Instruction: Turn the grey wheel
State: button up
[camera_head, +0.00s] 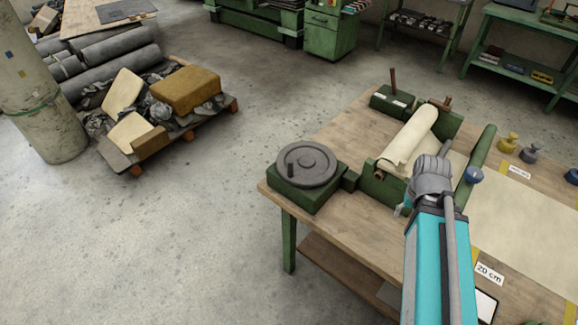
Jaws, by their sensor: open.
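The grey wheel (307,164) lies flat on top of a green block at the left corner of the wooden table. A small dark upright handle stands on its left part. My gripper (400,211) is at the end of my teal arm, to the right of the wheel and apart from it. Its fingers are small in view and partly hidden behind my wrist, but they look open and empty. A cream roll (408,139) sits in the green frame behind the wheel, to its right.
The wooden table (345,230) has bare room in front of the wheel. A green bar (478,160) and a cream sheet (520,220) lie to the right, with small weights (508,143) beyond. A pallet (190,128) of scraps stands on the floor at left.

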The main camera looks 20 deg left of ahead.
notch_tip(320, 180, up, 16)
jog(key=n+p, duration=0.7)
jog(key=p, duration=0.9)
send_over(290, 167)
jog(key=w, duration=0.1)
jog(key=shift+a, duration=0.15)
jog(key=shift+f, duration=0.2)
notch_tip(290, 167, down, 14)
jog(key=b, duration=1.4)
jog(key=shift+r, duration=0.2)
